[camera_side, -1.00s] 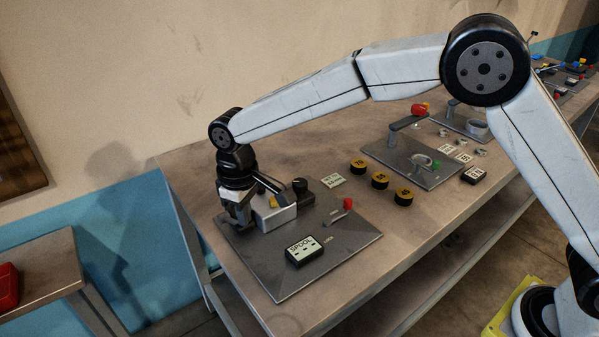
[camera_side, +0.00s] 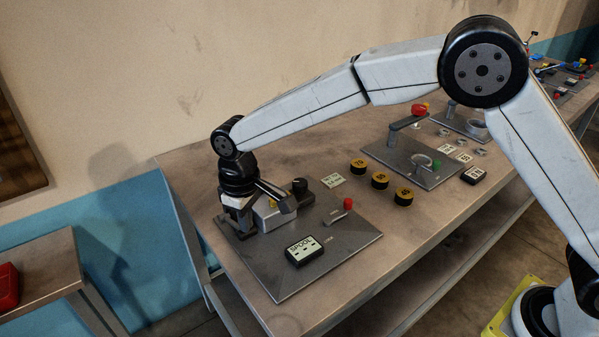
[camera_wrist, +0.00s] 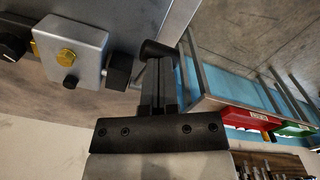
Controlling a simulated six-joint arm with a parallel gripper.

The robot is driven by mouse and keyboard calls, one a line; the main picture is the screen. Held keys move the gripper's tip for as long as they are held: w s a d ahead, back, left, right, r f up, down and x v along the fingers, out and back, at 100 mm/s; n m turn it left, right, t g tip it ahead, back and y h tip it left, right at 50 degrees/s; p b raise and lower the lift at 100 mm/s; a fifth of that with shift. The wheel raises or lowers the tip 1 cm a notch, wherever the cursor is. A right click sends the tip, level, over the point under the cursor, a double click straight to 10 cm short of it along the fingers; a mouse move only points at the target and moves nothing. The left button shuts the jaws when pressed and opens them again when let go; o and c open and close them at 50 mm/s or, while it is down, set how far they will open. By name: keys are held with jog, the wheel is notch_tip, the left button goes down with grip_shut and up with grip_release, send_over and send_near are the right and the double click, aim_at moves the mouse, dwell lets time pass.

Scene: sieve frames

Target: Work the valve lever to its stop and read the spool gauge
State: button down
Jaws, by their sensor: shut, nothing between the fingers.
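In the side view, my gripper (camera_side: 241,229) is shut and empty, pointing down at the far left part of the dark metal plate (camera_side: 340,247). It is close beside a grey valve box (camera_side: 270,215); contact cannot be told. A lever with a red knob (camera_side: 348,204) stands at the plate's right. The spool gauge (camera_side: 303,250) lies near the front; its reading is too small to tell.
A black knob (camera_side: 299,187) stands behind the box. Three yellow-and-black discs (camera_side: 380,180) lie on the bench right of the plate. A second plate (camera_side: 399,165) with a red-ended crank stands farther right.

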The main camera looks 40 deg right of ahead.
jog(key=shift+f, duration=0.1)
jog(key=shift+s+f, duration=0.25)
jog(key=shift+f, duration=0.2)
jog(key=shift+s+f, duration=0.15)
jog(key=shift+f, duration=0.1)
dwell(0.4)
jog(key=shift+s+f, duration=0.15)
jog(key=shift+f, duration=0.3)
jog(key=shift+f, duration=0.2)
jog(key=shift+s+f, duration=0.2)
jog(key=shift+f, duration=0.7)
dwell(0.7)
jog(key=shift+r, duration=0.1)
